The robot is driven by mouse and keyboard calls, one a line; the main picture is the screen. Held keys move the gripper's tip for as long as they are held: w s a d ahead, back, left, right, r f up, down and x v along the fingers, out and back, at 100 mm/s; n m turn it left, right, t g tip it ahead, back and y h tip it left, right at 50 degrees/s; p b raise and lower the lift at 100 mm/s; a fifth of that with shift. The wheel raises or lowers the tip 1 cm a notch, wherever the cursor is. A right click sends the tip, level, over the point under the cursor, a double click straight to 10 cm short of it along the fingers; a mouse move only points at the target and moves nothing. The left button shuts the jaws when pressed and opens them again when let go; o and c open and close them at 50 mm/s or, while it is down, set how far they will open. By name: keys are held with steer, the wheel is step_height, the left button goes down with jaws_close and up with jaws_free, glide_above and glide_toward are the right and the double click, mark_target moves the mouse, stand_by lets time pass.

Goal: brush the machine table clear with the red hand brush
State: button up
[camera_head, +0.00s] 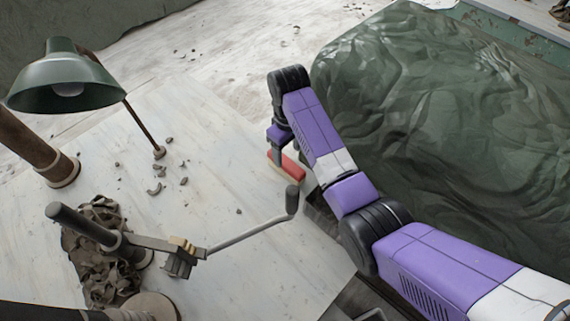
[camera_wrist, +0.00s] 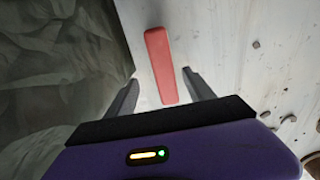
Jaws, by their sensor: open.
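The red hand brush (camera_head: 291,167) lies on the pale machine table (camera_head: 235,255) near its right edge, partly hidden by my arm in the head view. In the wrist view the red brush (camera_wrist: 161,62) lies lengthwise ahead, its near end between the fingers. My gripper (camera_wrist: 160,80) is open above it, a finger on each side and no grip on it. Several dark clay trimmings (camera_head: 155,189) lie scattered on the table left of the brush. Some trimmings (camera_wrist: 266,114) also show at the right of the wrist view. The brush's bristles are mostly hidden.
A green lamp (camera_head: 68,80) leans over the table at the left. A crank handle (camera_head: 250,233) reaches across the front toward my arm. A heap of clay scraps (camera_head: 92,250) sits at the left front. A green sheet-covered bulk (camera_head: 430,110) stands close on the right.

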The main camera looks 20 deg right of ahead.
mark_target(286, 161)
steer(key=shift+s+a+f+p, duration=0.15)
steer(key=shift+f+p, duration=0.1)
steer(key=shift+f, duration=0.95)
steer(key=shift+a+f+p, duration=0.15)
steer(key=shift+f+p, duration=0.05)
steer(key=shift+f, duration=0.95)
jaws_close()
steer(key=shift+r, duration=0.1)
